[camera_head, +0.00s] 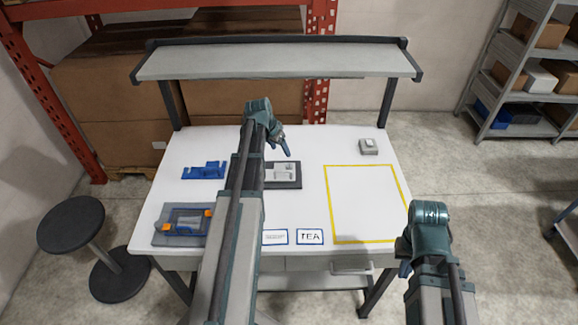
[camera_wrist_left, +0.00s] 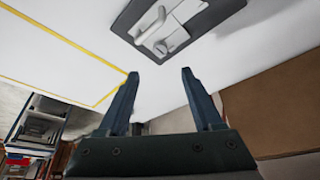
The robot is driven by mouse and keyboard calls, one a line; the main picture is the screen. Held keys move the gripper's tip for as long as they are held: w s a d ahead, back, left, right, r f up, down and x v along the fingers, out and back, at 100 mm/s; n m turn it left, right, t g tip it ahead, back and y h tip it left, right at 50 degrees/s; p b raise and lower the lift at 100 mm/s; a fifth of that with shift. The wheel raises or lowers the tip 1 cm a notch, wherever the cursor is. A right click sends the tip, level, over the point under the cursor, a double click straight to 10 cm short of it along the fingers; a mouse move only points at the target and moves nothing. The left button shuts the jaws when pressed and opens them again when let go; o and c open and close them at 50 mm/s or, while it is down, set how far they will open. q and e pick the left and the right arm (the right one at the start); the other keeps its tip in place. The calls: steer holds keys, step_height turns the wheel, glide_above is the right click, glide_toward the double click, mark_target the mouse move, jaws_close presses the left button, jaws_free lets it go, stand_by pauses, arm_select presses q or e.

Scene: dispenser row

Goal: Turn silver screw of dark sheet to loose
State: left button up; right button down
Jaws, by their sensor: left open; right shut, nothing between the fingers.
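The dark sheet (camera_head: 294,185) lies on the white table near its middle, partly hidden behind my left arm. It carries a light grey fixture (camera_head: 280,171). In the left wrist view the dark sheet (camera_wrist_left: 215,18) is at the top with the grey fixture (camera_wrist_left: 172,28) on it.
A blue part (camera_head: 203,170) and a grey plate with a blue and orange frame (camera_head: 160,238) lie at left. Labels (camera_head: 310,237) are at the front. A yellow outlined area (camera_head: 365,205) is empty. A small grey box (camera_head: 368,147) stands behind it. A shelf (camera_head: 275,60) spans the back.

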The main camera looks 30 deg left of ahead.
mark_target(289, 165)
arm_select(q)
steer(key=b+x, duration=1)
steer(key=x, duration=0.2)
steer(key=shift+f+b, duration=0.2)
steer(key=shift+b, duration=0.1)
jaws_close()
